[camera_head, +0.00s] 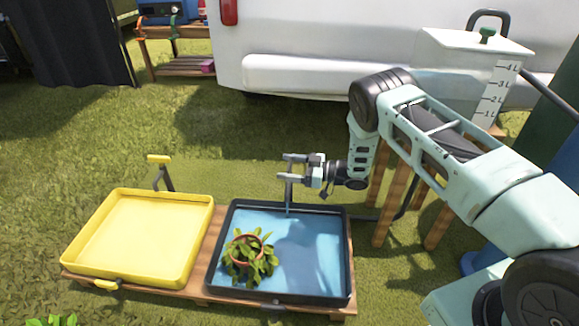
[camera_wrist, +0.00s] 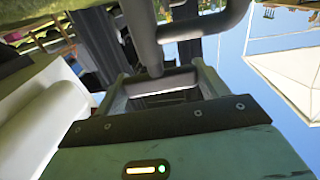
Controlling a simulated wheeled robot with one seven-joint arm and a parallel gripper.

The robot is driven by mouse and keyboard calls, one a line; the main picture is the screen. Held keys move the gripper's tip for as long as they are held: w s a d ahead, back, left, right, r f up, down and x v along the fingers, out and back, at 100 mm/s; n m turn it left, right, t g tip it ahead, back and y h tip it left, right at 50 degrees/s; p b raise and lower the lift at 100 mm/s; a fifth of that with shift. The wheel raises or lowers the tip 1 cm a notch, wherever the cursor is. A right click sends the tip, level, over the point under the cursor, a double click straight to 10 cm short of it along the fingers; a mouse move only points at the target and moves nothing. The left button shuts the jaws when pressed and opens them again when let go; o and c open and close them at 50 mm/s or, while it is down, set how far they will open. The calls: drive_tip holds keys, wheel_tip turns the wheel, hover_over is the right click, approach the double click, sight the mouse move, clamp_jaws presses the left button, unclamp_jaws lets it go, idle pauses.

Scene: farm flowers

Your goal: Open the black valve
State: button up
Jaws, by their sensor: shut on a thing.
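The black valve stands at the back edge of the black tray (camera_head: 352,262), mostly hidden behind my gripper (camera_head: 285,168) in the head view. In the wrist view its dark pipe (camera_wrist: 139,30) comes down from the top to a short dark bar between my fingers. My gripper reaches in from the right and is shut on the valve's handle. The black tray holds blue water and a potted plant (camera_head: 246,252). The handle's exact angle cannot be told.
A yellow tray (camera_head: 75,232) with its own yellow-handled valve (camera_head: 159,160) sits to the left on the same wooden stand (camera_head: 200,275). A white tank (camera_head: 470,75) on wooden legs stands at the right. A white vehicle (camera_head: 330,40) is behind; open grass lies between.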

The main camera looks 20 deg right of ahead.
drive_tip(key=shift+f+n+g+y, duration=0.1)
drive_tip(key=shift+n+g+y, duration=0.2)
drive_tip(key=shift+n+g, duration=0.3)
drive_tip(key=o, duration=1)
drive_tip(key=shift+d, duration=0.1)
drive_tip(key=p+v, duration=0.1)
drive_tip(key=v, duration=0.6)
drive_tip(key=shift+d+p, duration=0.2)
drive_tip(key=shift+p, duration=0.2)
